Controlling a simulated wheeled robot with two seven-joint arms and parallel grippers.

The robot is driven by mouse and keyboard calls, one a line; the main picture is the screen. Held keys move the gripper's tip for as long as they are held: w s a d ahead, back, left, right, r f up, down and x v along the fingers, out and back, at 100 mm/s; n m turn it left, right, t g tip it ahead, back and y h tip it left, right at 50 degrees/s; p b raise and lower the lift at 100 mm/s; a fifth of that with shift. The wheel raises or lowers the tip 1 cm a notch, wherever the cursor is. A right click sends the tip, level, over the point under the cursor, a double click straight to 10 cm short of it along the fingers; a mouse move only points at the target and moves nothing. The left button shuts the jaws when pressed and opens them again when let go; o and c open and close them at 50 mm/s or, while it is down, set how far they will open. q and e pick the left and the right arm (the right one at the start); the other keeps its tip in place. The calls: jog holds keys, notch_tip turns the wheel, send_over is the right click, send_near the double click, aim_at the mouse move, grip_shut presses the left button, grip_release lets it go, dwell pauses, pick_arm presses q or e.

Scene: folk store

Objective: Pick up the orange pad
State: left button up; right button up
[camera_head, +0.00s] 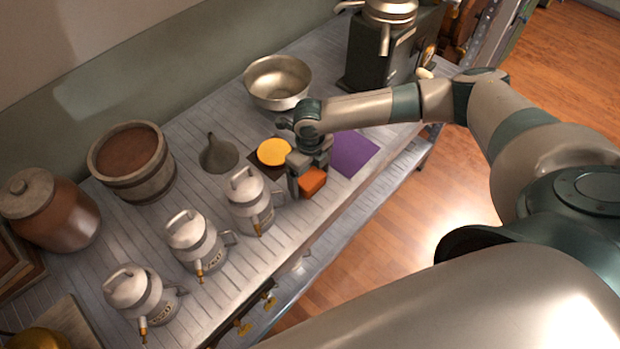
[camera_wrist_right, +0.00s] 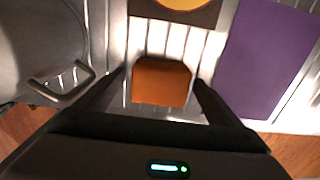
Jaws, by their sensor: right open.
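The orange pad (camera_head: 313,181) is a small block on the slatted counter, near its front edge. In the right wrist view the orange pad (camera_wrist_right: 161,82) lies between and just beyond my open fingers. My right gripper (camera_head: 305,180) is open above and around the pad; whether the fingers touch it cannot be told. The same right gripper (camera_wrist_right: 160,88) shows from behind in the wrist view, with a gap on each side of the pad. My left gripper is not in view.
A purple mat (camera_head: 355,153) lies right of the pad. A yellow disc (camera_head: 273,152) on a dark mat lies behind it. A metal canister (camera_head: 249,199) stands close on the left. A funnel (camera_head: 218,155) and a metal bowl (camera_head: 277,82) stand farther back.

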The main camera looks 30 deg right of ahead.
jog(key=shift+f, duration=0.35)
jog(key=shift+c, duration=0.5)
jog(key=c, duration=1)
jog(key=shift+c, duration=0.2)
jog(key=shift+r, duration=0.1)
